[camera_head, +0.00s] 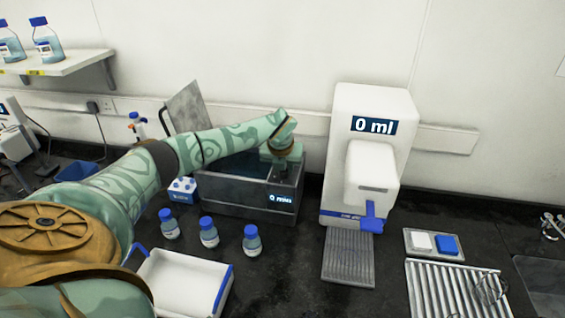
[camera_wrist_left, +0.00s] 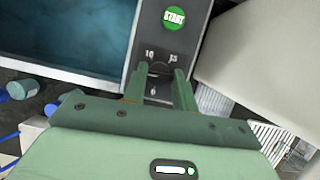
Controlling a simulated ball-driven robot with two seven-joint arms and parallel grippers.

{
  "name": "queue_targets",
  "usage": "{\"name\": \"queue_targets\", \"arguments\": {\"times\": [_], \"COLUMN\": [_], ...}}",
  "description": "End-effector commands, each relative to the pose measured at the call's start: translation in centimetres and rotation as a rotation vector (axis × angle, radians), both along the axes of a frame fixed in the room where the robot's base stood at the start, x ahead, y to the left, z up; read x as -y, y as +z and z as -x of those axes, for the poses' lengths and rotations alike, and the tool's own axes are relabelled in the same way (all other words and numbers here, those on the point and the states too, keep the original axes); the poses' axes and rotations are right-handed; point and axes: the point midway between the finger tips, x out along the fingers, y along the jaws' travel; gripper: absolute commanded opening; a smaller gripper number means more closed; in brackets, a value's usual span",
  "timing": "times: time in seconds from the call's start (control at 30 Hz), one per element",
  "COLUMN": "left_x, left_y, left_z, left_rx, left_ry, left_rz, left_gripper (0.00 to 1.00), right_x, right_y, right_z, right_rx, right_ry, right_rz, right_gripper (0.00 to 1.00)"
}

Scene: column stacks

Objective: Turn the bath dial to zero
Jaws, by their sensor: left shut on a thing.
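The bath (camera_head: 235,199) is a dark open tank at the middle back, with a small display on its front that appears to read 0 min. In the left wrist view its control panel has a green START button (camera_wrist_left: 174,18) and a round dark dial (camera_wrist_left: 159,69) ringed by numbers, 10 and 15 among them. My left gripper (camera_head: 283,176) reaches down onto the panel at the bath's right end. In the left wrist view its fingers (camera_wrist_left: 159,78) are shut on the dial from both sides. The dial's pointer is hard to make out. My right gripper is not in view.
A white dispenser (camera_head: 365,120) showing 0 ml stands close to the right of the bath. Several blue-capped bottles (camera_head: 209,234) and a white tray (camera_head: 180,283) are in front. A blue-and-white rack (camera_head: 182,190) stands left of the bath, with its raised lid (camera_head: 187,105) behind.

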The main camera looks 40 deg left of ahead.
Motion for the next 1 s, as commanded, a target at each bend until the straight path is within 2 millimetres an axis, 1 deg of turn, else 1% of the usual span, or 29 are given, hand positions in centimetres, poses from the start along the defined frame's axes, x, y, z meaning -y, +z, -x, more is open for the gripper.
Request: {"name": "queue_targets", "arguments": {"times": [0.03,0.43,0.7,1.0], "left_x": [0.0,0.2,0.2,0.2], "left_y": [0.4,0.3,0.2,0.2], "left_z": [-0.1,-0.3,-0.5,-0.6], "left_rx": [0.003,0.004,0.004,0.005], "left_ry": [0.041,0.422,0.670,0.874], "left_rz": [-0.001,0.000,0.000,0.000], "left_gripper": [0.05,0.05,0.05,0.05], "right_x": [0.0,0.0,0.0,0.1], "right_y": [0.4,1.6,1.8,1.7], "right_z": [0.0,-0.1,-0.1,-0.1], "right_rx": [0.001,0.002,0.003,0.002], "right_ry": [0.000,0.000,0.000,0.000], "right_rz": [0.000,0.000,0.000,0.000], "right_gripper": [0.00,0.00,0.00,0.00]}}
